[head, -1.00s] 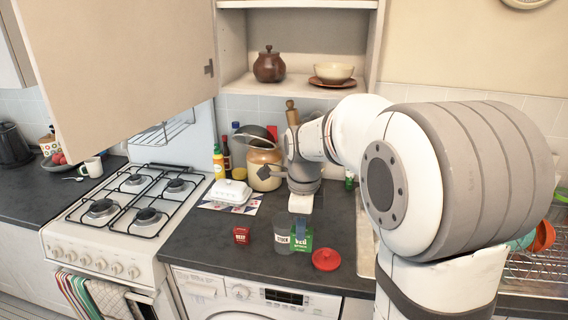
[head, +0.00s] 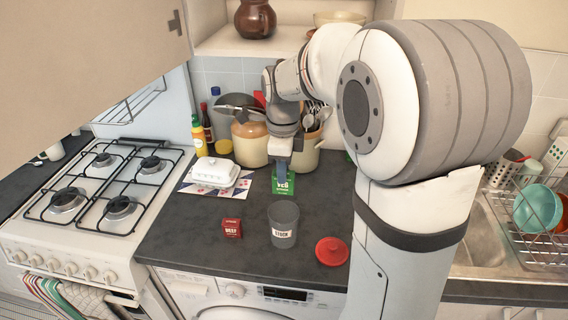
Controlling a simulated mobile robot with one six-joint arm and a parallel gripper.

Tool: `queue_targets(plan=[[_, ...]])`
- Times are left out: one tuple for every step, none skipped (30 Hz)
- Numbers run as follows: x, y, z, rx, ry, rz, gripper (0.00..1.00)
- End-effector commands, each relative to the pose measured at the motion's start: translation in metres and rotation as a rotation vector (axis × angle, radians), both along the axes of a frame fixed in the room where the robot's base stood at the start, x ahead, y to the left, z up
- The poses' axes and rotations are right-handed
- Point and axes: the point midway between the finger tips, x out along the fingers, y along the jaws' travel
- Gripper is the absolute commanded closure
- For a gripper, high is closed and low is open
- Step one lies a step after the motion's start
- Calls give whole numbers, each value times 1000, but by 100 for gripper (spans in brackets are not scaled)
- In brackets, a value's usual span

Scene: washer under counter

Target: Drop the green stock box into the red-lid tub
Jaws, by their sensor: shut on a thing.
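The green stock box (head: 284,187) is upright, with my gripper (head: 282,172) shut on its top. In the picture the box is just above and behind the tub; I cannot tell whether its base touches the counter. The tub (head: 283,227) is a clear grey open container with a STOCK label, standing upright on the dark counter near its front edge. Its red lid (head: 332,251) lies apart on the counter to the right of it. The tub's mouth looks uncovered; the inside bottom is hard to see.
A small red beef box (head: 232,228) stands left of the tub. A white butter dish (head: 215,172) sits on a patterned cloth further left. Crocks and bottles line the back wall. The stove (head: 97,193) is left, the sink (head: 484,236) right. My arm covers much of the right.

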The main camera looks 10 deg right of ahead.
Motion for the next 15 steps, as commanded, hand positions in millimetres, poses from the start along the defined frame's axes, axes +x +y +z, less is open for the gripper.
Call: queue_targets(plan=[[0,0,-9,0,1,-1,99],[0,0,-12,0,1,-1,99],[0,0,-17,-1,1,-1,99],[0,-1,-20,0,2,-1,99],[0,0,-24,0,2,-1,99],[0,-1,-29,0,2,-1,99],[0,-1,-33,0,2,-1,99],[0,-1,-36,0,2,-1,99],[0,-1,-41,0,2,-1,99],[0,-1,-45,0,2,-1,99],[0,-1,-48,-1,1,-2,99],[0,-1,-53,0,1,-2,99],[0,-1,-56,0,1,-2,99],[0,-1,-60,0,1,-2,99],[0,-1,-65,0,1,-2,99]])
